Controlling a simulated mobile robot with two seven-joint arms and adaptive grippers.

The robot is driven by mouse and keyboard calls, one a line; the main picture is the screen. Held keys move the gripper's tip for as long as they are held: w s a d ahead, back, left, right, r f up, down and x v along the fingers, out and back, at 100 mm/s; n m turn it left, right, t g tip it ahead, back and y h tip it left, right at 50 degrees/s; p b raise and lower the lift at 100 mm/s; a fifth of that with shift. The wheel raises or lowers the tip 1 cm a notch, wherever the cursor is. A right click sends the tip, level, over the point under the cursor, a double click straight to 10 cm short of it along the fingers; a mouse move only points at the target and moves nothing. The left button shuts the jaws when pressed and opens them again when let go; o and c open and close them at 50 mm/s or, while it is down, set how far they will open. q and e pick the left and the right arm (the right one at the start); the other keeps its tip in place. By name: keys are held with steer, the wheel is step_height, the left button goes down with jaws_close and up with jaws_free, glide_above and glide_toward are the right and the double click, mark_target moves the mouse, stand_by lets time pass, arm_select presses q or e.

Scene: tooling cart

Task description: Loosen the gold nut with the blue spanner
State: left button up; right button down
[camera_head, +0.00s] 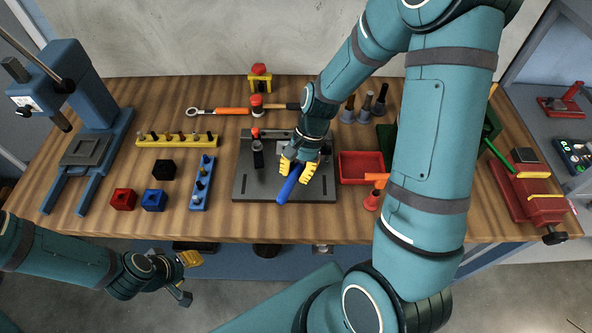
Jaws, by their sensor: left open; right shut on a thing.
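The blue spanner (290,184) is in my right gripper (297,170), whose yellow fingers are shut on it. Its handle points down and to the left, over the front part of a dark grey fixture plate (257,187). The spanner's far end is hidden by my gripper. I cannot make out the gold nut; my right gripper and forearm cover part of the plate. My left gripper (187,275) is open and empty, in front of the table's front edge at the lower left.
A red-topped clamp (257,150) stands on the plate's left. A red tray (361,168) lies to the right. A blue rack (202,184), a yellow rack (177,140) and red (124,199), blue (154,200) and black (164,170) blocks are left. A blue press (85,100) stands far left.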

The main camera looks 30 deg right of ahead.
steer(key=shift+f+b, duration=0.65)
steer(key=shift+f, duration=0.3)
stand_by(0.7)
stand_by(0.5)
steer(key=shift+s+d+n+g+p, duration=0.35)
steer(key=shift+s+d+n, duration=0.3)
steer(key=shift+n, duration=0.25)
steer(key=shift+s+d+n+g+h, duration=0.4)
steer(key=shift+s+d+n, duration=0.35)
steer(key=shift+n, duration=0.35)
step_height(320, 180, up, 5)
steer(key=p, duration=0.4)
steer(key=shift+p, duration=0.3)
